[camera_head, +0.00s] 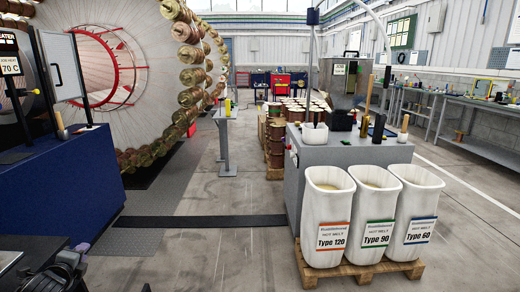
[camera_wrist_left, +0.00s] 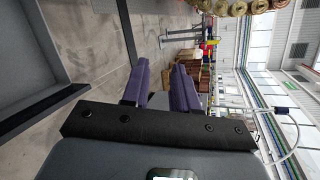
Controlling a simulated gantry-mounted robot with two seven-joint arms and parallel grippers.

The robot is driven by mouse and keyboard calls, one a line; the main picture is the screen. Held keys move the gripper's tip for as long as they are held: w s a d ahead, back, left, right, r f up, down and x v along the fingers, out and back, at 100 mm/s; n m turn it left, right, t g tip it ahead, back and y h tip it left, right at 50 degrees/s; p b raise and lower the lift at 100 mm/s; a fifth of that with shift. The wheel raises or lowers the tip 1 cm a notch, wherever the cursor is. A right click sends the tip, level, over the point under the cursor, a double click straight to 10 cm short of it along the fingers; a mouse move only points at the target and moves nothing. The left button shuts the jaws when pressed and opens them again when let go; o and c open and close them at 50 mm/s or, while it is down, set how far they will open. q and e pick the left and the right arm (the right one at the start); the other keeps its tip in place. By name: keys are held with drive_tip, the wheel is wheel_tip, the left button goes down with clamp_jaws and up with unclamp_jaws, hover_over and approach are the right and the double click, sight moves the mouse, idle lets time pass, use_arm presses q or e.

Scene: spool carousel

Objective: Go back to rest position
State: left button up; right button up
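My left gripper shows in the left wrist view (camera_wrist_left: 160,78). Its two purple fingers stand apart with a clear gap and nothing between them, so it is open and empty. In the head view, only dark parts of my left arm and a bit of purple show at the lower left corner, beside the blue machine base (camera_head: 75,175). My right gripper is in neither view. The task names no object. The large spool carousel (camera_head: 188,98), ringed with copper-coloured spools, stands at the upper left of the head view.
Three white hot melt bins (camera_head: 327,215) stand on a wooden pallet (camera_head: 365,268) at the right, before a grey cabinet (camera_head: 345,150). Stacked spools (camera_head: 275,135) stand behind. A dark strip (camera_head: 200,222) crosses the floor. The concrete floor in the middle (camera_head: 215,255) is clear.

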use_arm(q)
drive_tip(key=s+a+f+n+g+y, duration=0.25)
drive_tip(key=s+a+n+g, duration=0.2)
drive_tip(key=s+n, duration=0.4)
drive_tip(key=s+a+f+n+g+y, duration=0.1)
drive_tip(key=s+a+f+n+g, duration=0.4)
drive_tip(key=n, duration=0.7)
drive_tip(key=s+d+f+m+h, duration=0.1)
drive_tip(key=s+d+f, duration=0.35)
drive_tip(key=d, duration=0.45)
drive_tip(key=s+d+f+m+h, duration=0.1)
drive_tip(key=s+d+f, duration=0.4)
drive_tip(key=d, duration=0.4)
drive_tip(key=s+d+f+m+h, duration=0.25)
drive_tip(key=d+f, duration=0.35)
drive_tip(key=d, duration=0.3)
drive_tip(key=s+d+r+n+h, duration=0.1)
drive_tip(key=s+d+r+h, duration=0.1)
drive_tip(key=s+d, duration=0.65)
drive_tip(key=s+d+r+h, duration=0.1)
drive_tip(key=s+d+h, duration=0.1)
drive_tip(key=s+d, duration=0.65)
wheel_tip(320, 180, up, 59)
drive_tip(key=s+a+p, duration=0.2)
drive_tip(key=p, duration=5.8)
wheel_tip(320, 180, down, 75)
drive_tip(key=b, duration=7.5)
drive_tip(key=shift+w+g+y, duration=0.25)
drive_tip(key=shift+g+y, duration=0.05)
drive_tip(key=shift+g, duration=0.05)
